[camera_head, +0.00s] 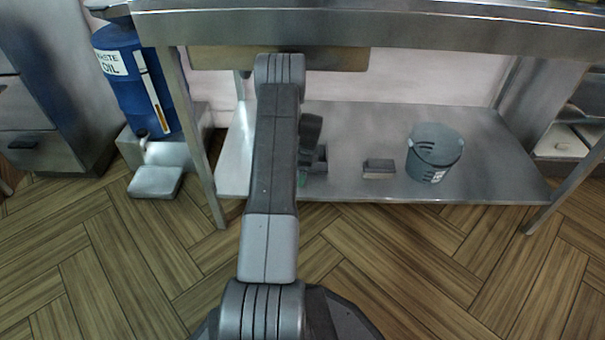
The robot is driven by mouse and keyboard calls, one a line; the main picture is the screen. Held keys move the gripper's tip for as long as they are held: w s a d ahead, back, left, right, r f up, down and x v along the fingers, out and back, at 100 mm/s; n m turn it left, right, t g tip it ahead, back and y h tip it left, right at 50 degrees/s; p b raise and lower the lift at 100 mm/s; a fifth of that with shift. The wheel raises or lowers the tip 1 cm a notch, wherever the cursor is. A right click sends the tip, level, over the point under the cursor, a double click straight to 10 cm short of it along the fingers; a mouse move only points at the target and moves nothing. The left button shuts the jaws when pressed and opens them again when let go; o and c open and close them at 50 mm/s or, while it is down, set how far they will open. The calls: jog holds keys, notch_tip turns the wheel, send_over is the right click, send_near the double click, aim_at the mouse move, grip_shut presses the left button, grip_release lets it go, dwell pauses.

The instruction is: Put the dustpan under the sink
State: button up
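I cannot make out a dustpan for certain. A dark rounded part with a dark blocky part (319,158) below it and a small green spot shows just right of my arm, over the lower shelf (345,120). I cannot tell whether these parts belong to my wrist and gripper or to a separate thing. My arm hides what lies behind it, and my gripper's fingers cannot be made out. No sink basin shows, only a steel counter (400,28) with the shelf under it.
A grey bucket (434,155) and a small dark block (379,168) stand on the shelf's right half. Steel legs (200,150) flank the shelf. A blue waste oil drum (135,80) stands at the left. The wooden floor (430,260) in front is clear.

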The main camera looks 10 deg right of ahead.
jog(key=shift+f, duration=0.15)
jog(key=o, duration=0.9)
jog(key=shift+s+d+r+p, duration=0.15)
jog(key=shift+r+p, duration=0.4)
jog(key=shift+r, duration=0.75)
jog(key=shift+w+d+r+p, duration=0.15)
jog(key=shift+r+p, duration=0.4)
jog(key=shift+r, duration=0.7)
jog(key=shift+s+d+r+p, duration=0.2)
jog(key=shift+r+p, duration=0.35)
jog(key=shift+r, duration=0.75)
